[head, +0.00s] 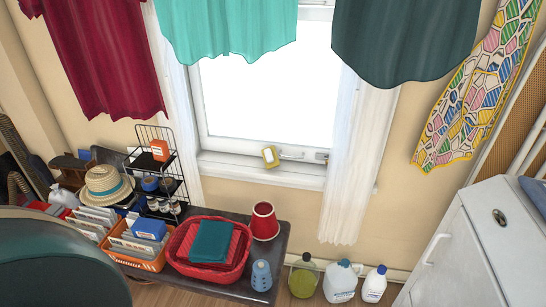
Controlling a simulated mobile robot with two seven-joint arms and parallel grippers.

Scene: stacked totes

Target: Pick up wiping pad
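A small yellow block with a pale face (270,156), which looks like the wiping pad, is at the window's lower edge near the middle of the head view. It appears tilted, just above the white sill (235,167) and beside the window handle (291,156). It is too small to tell how it is supported. Neither of my grippers is in view.
A dark low table (235,288) below the window holds a red basket (190,267) with folded cloths, a red cup (265,222) and a blue container (261,276). Jugs (341,281) stand on the floor. A white cabinet (475,250) stands at right. Clothes hang above.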

